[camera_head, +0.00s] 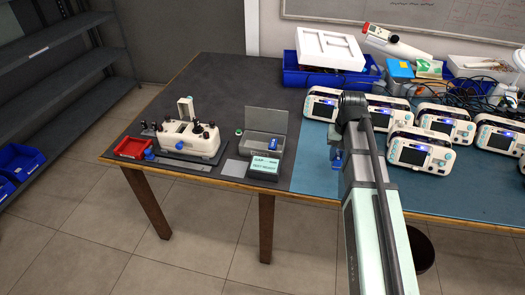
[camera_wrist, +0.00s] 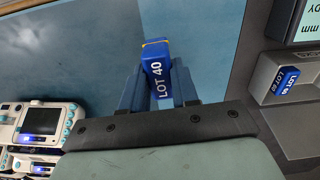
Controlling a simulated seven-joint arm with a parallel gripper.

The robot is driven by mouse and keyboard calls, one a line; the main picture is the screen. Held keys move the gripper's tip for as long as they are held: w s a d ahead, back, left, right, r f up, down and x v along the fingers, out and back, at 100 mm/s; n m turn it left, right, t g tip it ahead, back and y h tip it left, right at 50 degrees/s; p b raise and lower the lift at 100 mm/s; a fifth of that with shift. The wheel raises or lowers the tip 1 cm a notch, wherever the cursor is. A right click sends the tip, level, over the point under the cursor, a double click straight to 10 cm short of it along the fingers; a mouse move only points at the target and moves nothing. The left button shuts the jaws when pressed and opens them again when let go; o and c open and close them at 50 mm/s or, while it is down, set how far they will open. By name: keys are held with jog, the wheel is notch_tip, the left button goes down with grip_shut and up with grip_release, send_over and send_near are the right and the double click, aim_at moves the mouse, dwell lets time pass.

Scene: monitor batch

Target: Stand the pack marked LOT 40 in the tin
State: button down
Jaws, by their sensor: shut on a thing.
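A blue pack marked LOT 40 (camera_wrist: 157,72) is between the fingers of my gripper (camera_wrist: 156,90) in the wrist view, its label facing the camera. My gripper is shut on it. In the head view my gripper (camera_head: 337,160) is over the blue mat, right of the tin; the pack cannot be told apart there. The grey tin (camera_head: 254,147) stands open on the dark table, its lid raised at the back. Another blue pack (camera_head: 274,144) is in its right part. The wrist view shows the tin (camera_wrist: 299,140) and that pack (camera_wrist: 285,84), marked LOT with a number I cannot read surely.
A display (camera_head: 264,166) reading "GAP -- mm, TEST READY" is in front of the tin. A white instrument (camera_head: 188,138) and a red tray (camera_head: 133,148) are to its left. Several white monitors (camera_head: 410,152) stand on the blue mat to the right, and blue bins (camera_head: 325,75) behind.

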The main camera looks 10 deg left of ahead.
jog(key=s+d, duration=0.2)
jog(key=d, duration=0.6)
jog(key=r+n, duration=0.2)
jog(key=n, duration=0.5)
send_over(252, 139)
jog(key=s+d, duration=0.6)
jog(key=s, duration=0.5)
jog(key=w+a+r+n, duration=0.1)
jog(key=w+a+n, duration=0.15)
jog(key=n, duration=1.15)
jog(key=w+a+n, duration=0.2)
jog(key=w+n, duration=0.2)
jog(key=n, duration=1)
jog(key=shift+a+f, duration=0.1)
jog(key=shift+f, duration=4.9)
jog(key=shift+f, duration=0.15)
